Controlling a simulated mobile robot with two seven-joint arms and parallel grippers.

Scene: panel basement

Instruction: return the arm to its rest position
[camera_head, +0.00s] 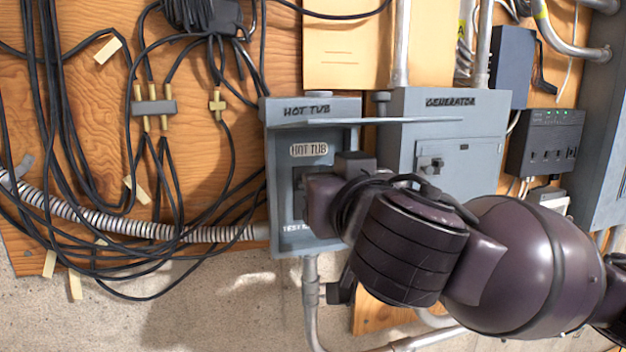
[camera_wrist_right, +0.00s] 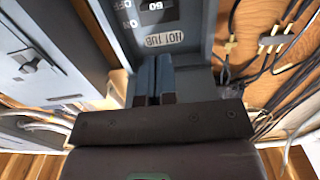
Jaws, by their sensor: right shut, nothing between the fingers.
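My right arm (camera_head: 500,262) reaches in from the right in the head view. Its gripper (camera_head: 302,195) is in front of the open lower part of the grey HOT TUB box (camera_head: 284,165). In the right wrist view the two fingers of the right gripper (camera_wrist_right: 154,66) lie side by side, shut and empty. They point at the box front, just below its HOT TUB label (camera_wrist_right: 164,39) as it appears there. Part of an ON/OFF marking (camera_wrist_right: 128,14) shows beside a black breaker face (camera_wrist_right: 155,12). Whether the fingertips touch the box is unclear. My left gripper is not in view.
The box's cover (camera_head: 335,122) stands out edge-on above the gripper. The grey GENERATOR box (camera_head: 455,140) is close on the right, partly behind my arm. Black cables (camera_head: 170,190) hang on the left, over a flexible conduit (camera_head: 120,226). A metal pipe (camera_head: 309,285) runs below.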

